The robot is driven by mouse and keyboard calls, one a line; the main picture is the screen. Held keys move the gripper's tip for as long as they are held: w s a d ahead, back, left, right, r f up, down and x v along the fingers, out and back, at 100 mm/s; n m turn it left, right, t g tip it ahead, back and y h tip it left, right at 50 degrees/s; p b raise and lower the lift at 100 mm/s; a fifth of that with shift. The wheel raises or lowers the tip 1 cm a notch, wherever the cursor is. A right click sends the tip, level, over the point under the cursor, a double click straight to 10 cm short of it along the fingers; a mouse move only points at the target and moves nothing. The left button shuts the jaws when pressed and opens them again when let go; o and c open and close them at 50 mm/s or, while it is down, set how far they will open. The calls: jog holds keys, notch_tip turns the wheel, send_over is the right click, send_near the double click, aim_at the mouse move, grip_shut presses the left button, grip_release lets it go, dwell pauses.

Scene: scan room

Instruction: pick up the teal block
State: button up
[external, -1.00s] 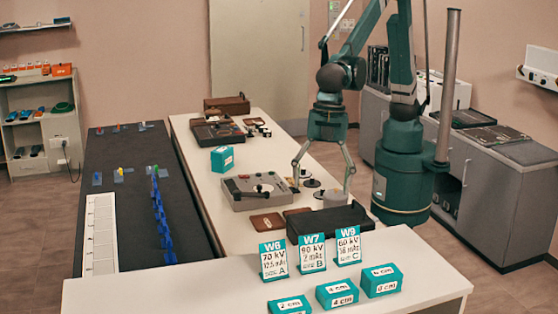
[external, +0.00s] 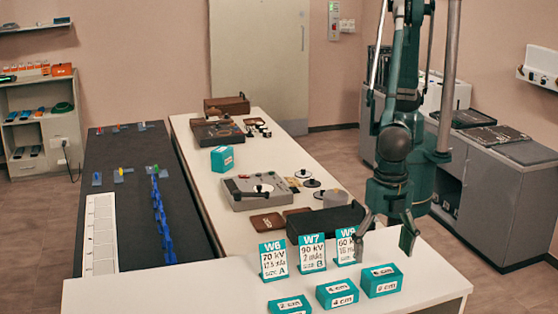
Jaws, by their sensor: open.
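Several teal blocks with white labels are in the external view. Three stand in a row on the near white counter: a left one (external: 289,304), a middle one (external: 337,293) and a right one (external: 382,281) nearest my gripper. Another teal block (external: 222,159) sits on the long white table further back. My gripper (external: 386,246) is open and empty, its fingers pointing down. In the picture it is just above the right block, over the counter's back part. I cannot tell its exact height.
Three upright cards, W6 (external: 273,260), W7 (external: 312,253) and W9 (external: 346,246), stand left of my gripper; its left finger partly covers W9. A black box (external: 318,222) lies behind them. The counter's right end is clear.

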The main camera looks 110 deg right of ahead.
aim_at(383, 271)
jog(key=shift+s+a+f, duration=0.2)
jog(key=shift+a+f, duration=0.05)
jog(key=shift+a, duration=0.1)
jog(key=shift+f, duration=1.25)
jog(key=shift+f, duration=0.1)
jog(key=shift+f, duration=2.5)
jog(key=shift+c, duration=0.5)
jog(key=c, duration=1.1)
